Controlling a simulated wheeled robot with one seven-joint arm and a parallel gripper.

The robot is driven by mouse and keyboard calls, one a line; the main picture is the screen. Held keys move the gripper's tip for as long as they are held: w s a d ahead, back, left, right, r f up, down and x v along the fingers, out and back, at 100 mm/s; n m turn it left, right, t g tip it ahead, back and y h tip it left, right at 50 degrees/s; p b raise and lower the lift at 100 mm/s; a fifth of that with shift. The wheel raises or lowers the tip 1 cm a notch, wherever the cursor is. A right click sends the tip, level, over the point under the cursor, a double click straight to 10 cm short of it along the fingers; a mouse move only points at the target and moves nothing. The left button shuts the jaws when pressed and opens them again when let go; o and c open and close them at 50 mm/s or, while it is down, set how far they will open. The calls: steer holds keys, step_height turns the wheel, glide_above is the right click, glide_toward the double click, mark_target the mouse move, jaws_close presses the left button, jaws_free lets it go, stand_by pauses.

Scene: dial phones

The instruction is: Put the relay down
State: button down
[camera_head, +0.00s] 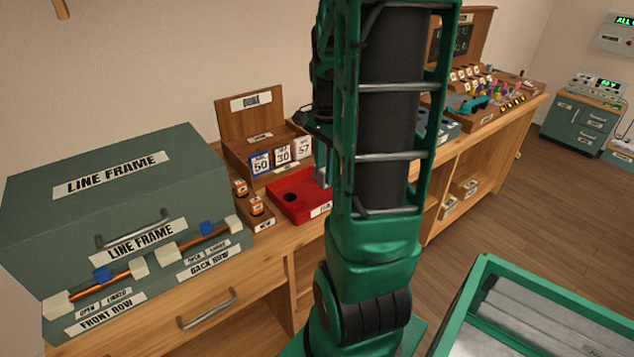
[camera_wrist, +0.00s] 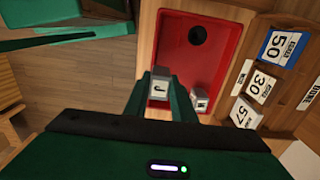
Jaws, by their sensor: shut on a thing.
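My gripper (camera_wrist: 160,90) is shut on a grey relay (camera_wrist: 159,86) marked with a "J"-like letter, seen between the two green fingers in the wrist view. The held relay is beside or over the left edge of the red tray (camera_wrist: 222,62); its height is hard to tell. A second small grey block (camera_wrist: 200,100) with a letter is in the tray near its lower end. A dark round spot (camera_wrist: 197,35) shows on the tray's floor. In the head view the red tray (camera_head: 290,208) is on the counter, partly hidden by my arm.
Number cards (camera_head: 282,154) and a wooden "DONE" box (camera_head: 245,122) stand behind the tray. Orange-and-dark pieces (camera_head: 256,205) sit left of it in a "NEW" holder. The large green line frame (camera_head: 110,180) fills the left counter. Part of the tray floor is bare.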

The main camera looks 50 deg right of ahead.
steer(key=w+d+f, duration=0.2)
steer(key=shift+w+d+f, duration=0.15)
steer(key=shift+w+d, duration=0.05)
steer(key=shift+w, duration=0.2)
steer(key=shift+f, duration=2)
steer(key=shift+f, duration=0.1)
steer(key=c, duration=1.5)
jaws_free()
step_height(320, 180, up, 11)
steer(key=s+a+n, duration=0.4)
steer(key=a, duration=0.1)
steer(key=s+a+n, duration=0.5)
steer(key=a, duration=0.1)
steer(key=s+a+n, duration=0.4)
steer(key=a+n, duration=0.1)
steer(key=a, duration=0.1)
steer(key=shift+s, duration=0.3)
